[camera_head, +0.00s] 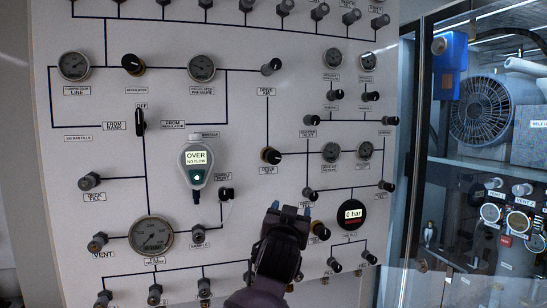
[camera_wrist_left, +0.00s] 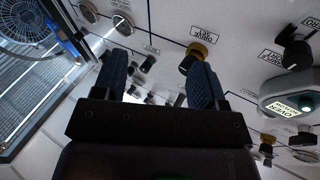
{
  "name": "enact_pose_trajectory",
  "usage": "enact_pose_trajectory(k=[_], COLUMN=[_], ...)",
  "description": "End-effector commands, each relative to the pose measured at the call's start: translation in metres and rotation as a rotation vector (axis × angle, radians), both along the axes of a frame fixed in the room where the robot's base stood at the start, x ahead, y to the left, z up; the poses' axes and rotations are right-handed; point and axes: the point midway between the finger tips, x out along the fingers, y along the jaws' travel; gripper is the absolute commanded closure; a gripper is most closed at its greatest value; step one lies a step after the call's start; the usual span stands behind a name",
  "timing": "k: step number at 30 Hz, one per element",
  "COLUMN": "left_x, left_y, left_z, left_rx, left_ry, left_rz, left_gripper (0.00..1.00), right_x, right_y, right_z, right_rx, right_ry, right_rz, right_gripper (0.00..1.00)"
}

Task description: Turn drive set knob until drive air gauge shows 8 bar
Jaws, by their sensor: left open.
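The drive set knob (camera_head: 271,156) is a black knob on a gold base, mid-panel, above its "DRIVE SET" label. In the left wrist view it (camera_wrist_left: 194,60) shows just beyond the tip of the right-hand finger. My left gripper (camera_head: 290,208) is open and empty, below the knob in the head view; its two blue fingers (camera_wrist_left: 158,85) stand apart in the wrist view. It appears clear of the knob, though contact is hard to judge. Two small gauges (camera_head: 331,152) (camera_head: 364,151) sit right of the knob; their labels and readings are too small to tell. My right gripper is not in view.
A round black display (camera_head: 351,214) reads "0 bar", right of my gripper. A handheld meter (camera_head: 196,165) reading "OVER" hangs left of the knob. Several other knobs and a large gauge (camera_head: 151,235) stick out nearby. A glass-fronted cabinet (camera_head: 480,150) is at right.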

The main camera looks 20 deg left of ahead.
Motion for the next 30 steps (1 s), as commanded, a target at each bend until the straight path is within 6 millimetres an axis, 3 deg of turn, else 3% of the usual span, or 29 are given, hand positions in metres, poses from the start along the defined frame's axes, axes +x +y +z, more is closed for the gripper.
enact_pose_trajectory(k=[1, 3, 6, 10, 12, 20, 30], left_x=[0.005, 0.009, 0.013, 0.012, 0.01, 0.005, 0.041], left_y=[-0.007, -0.011, -0.016, -0.014, -0.008, 0.01, 0.035], left_z=[0.025, 0.053, 0.09, 0.124, 0.13, 0.12, 0.121], left_rx=[-0.006, -0.018, -0.042, -0.101, -0.139, -0.224, -0.222], left_ry=[-0.014, -0.019, -0.014, 0.02, 0.049, 0.106, 0.107], left_rz=[0.019, 0.058, 0.129, 0.257, 0.339, 0.482, 0.485], left_gripper=[0.34, 0.34, 0.34, 0.34, 0.34, 0.34, 0.34], right_x=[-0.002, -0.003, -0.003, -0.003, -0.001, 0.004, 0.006], right_y=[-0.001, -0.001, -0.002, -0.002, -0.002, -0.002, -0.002], right_z=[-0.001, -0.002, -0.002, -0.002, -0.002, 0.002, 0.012], right_rx=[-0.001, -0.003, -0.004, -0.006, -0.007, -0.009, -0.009], right_ry=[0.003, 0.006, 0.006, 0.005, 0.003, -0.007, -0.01], right_rz=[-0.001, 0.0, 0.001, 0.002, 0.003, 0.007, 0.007], right_gripper=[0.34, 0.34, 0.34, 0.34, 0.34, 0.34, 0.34])
